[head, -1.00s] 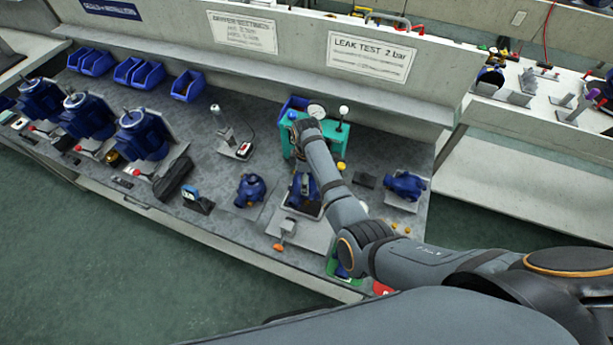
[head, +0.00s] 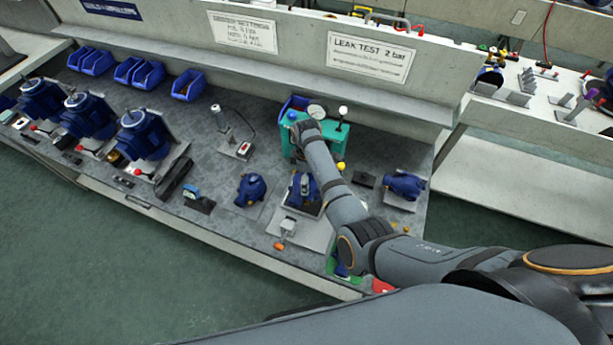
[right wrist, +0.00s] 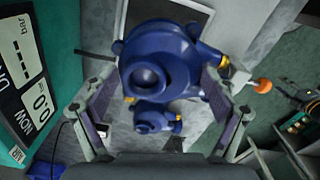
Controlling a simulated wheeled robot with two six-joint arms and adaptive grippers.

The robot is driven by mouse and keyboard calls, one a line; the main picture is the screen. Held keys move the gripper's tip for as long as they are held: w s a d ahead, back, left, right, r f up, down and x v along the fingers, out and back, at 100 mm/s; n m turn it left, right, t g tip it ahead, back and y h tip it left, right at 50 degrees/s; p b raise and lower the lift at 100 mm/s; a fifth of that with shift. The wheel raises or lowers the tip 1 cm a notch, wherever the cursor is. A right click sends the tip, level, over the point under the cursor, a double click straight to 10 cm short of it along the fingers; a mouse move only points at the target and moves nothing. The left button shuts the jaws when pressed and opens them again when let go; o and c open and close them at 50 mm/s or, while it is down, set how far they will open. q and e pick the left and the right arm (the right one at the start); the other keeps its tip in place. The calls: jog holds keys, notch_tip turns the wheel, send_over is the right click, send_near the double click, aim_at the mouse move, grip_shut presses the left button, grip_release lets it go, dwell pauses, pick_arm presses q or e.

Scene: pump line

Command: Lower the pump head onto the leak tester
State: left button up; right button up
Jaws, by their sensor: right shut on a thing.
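The blue pump head (right wrist: 150,75) is between the two fingers of my right gripper (right wrist: 160,78), which is shut on it. In the head view the pump head (head: 303,188) is partly hidden by my right arm. It is over the dark pad at the front of the teal leak tester (head: 333,138), which has a round gauge on top. I cannot tell whether the pump head touches the pad. The tester's display (right wrist: 28,95) shows at the left of the right wrist view. An orange-knobbed handle (right wrist: 262,85) is to the right. My left gripper is not in view.
Blue pump heads stand on the bench left (head: 251,188) and right (head: 405,186) of the tester pad. Several pump units (head: 143,134) and blue bins (head: 188,86) are further left. A screwdriver stand (head: 230,135) is behind. Red and green trays are near the front edge.

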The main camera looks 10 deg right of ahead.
jog(key=shift+r+p, duration=0.1)
jog(key=shift+p, duration=0.3)
dwell(0.3)
jog(key=shift+f, duration=0.65)
dwell(1.0)
jog(key=shift+f+b, duration=1.8)
jog(key=shift+f, duration=0.5)
jog(key=o, duration=1.1)
jog(key=shift+o, duration=0.2)
notch_tip(320, 180, up, 9)
jog(key=p, duration=1)
jog(key=shift+r, duration=0.1)
